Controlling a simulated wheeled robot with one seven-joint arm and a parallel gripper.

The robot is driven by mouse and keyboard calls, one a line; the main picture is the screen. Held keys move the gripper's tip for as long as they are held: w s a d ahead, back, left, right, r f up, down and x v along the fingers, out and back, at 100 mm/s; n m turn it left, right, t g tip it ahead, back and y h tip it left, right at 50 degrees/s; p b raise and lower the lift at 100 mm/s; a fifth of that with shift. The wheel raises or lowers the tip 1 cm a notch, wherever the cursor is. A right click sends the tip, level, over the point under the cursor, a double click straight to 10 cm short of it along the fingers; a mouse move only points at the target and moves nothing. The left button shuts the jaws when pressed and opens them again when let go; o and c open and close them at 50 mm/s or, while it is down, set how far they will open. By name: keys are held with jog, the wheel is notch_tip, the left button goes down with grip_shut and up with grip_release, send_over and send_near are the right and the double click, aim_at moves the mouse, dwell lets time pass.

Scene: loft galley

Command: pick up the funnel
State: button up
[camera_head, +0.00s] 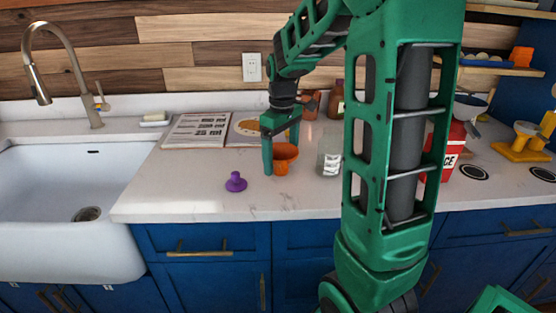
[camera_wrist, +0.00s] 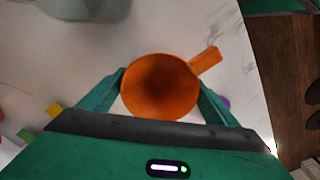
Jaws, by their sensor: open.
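The orange funnel (camera_head: 285,157) stands on the white counter, with its wide mouth up. In the wrist view the funnel (camera_wrist: 160,88) shows a round, dark inside and a short tab pointing to the upper right. My gripper (camera_head: 280,160) points down at it with the jaws open. In the wrist view one finger of my gripper (camera_wrist: 160,80) is on each side of the rim, close to it. I cannot tell whether either finger touches. The near finger hides part of the funnel's left side in the head view.
A small purple object (camera_head: 236,182) stands on the counter to the left of the funnel. An open book (camera_head: 197,131) lies behind, and a clear container (camera_head: 331,163) is to the right. A white sink (camera_head: 65,190) is at left. The front counter edge is near.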

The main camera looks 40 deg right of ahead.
jog(key=shift+f, duration=1.1)
jog(key=c, duration=0.6)
jog(key=shift+c, duration=0.2)
notch_tip(320, 180, up, 5)
jog(key=shift+f, duration=0.2)
jog(key=s+a+r, duration=0.4)
jog(key=a+r, duration=0.2)
jog(key=a, duration=0.5)
jog(key=shift+r, duration=0.25)
